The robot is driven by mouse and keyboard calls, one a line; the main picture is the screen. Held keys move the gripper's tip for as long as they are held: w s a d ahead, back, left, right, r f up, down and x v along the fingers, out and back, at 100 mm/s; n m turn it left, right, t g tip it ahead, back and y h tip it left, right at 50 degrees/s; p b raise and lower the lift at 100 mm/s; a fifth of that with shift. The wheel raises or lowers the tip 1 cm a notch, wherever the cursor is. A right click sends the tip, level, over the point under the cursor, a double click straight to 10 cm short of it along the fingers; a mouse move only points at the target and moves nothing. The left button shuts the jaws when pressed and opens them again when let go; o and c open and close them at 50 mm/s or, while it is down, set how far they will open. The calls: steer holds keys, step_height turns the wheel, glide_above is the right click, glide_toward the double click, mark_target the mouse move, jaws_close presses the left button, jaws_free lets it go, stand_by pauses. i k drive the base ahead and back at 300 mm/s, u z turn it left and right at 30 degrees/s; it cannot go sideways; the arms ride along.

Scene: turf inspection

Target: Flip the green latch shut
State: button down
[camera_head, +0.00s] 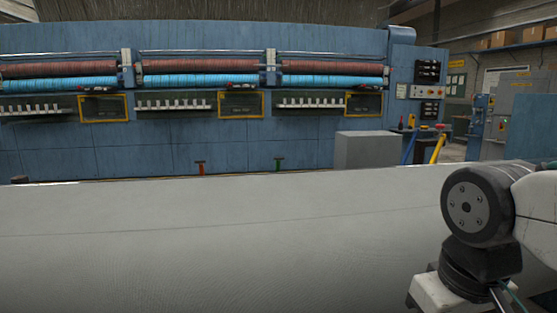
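A small green T-shaped latch (279,163) stands upright just beyond the far edge of the pale grey surface, in front of the blue machine. It is small in the picture, and its lower end meets the surface's far edge. My arm shows at the right, well to the right of the latch and nearer to the camera. My gripper's fingers are not in view.
A similar red T-shaped latch (200,167) stands left of the green one. The wide pale grey surface (230,230) fills the foreground and is clear. A grey box (366,150) stands at the right. The blue machine (230,155) spans the back.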

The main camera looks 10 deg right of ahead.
mark_target(277, 159)
steer(key=i, duration=0.95)
